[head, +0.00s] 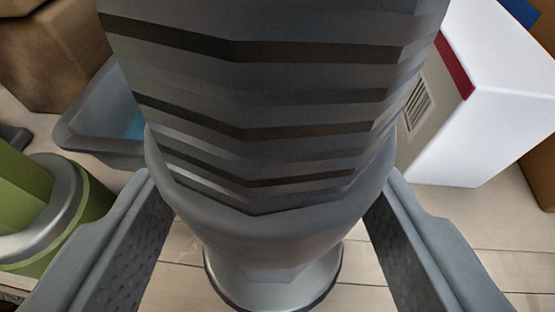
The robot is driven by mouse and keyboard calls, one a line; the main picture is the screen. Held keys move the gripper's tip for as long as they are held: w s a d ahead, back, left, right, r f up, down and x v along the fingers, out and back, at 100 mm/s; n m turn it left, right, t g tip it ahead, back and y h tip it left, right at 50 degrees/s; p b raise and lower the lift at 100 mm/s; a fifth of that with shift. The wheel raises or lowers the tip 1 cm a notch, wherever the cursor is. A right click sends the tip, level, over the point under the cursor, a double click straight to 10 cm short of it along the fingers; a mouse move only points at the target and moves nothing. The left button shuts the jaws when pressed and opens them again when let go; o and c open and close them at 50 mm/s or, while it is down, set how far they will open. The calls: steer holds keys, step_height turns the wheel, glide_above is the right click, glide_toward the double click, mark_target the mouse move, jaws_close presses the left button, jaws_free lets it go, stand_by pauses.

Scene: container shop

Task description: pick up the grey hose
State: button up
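The grey hose (270,110) is a thick, ribbed grey piece that fills the upper middle of the head view. It narrows downward to a smooth collar and a round, lighter metallic end (275,280). My gripper (267,182) is open, with one finger on each side of the hose's lower part. The dark textured pads face inward. Floor shows between the pads and the narrow end. The fingertips are close to the hose's widest edges; I cannot tell whether they touch it. The hose's upper end is out of view.
A white box (490,100) with a red stripe stands close on the right. A blue-grey bin (85,130) and a brown box (60,55) are at the upper left. A green object with a grey band (65,200) is near the left finger. Pale plank floor shows below.

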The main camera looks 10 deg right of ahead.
steer(key=shift+x, duration=1.7)
steer(key=shift+d+r, duration=0.1)
steer(key=shift+r, duration=0.05)
steer(key=c, duration=1.2)
steer(key=shift+r, duration=0.15)
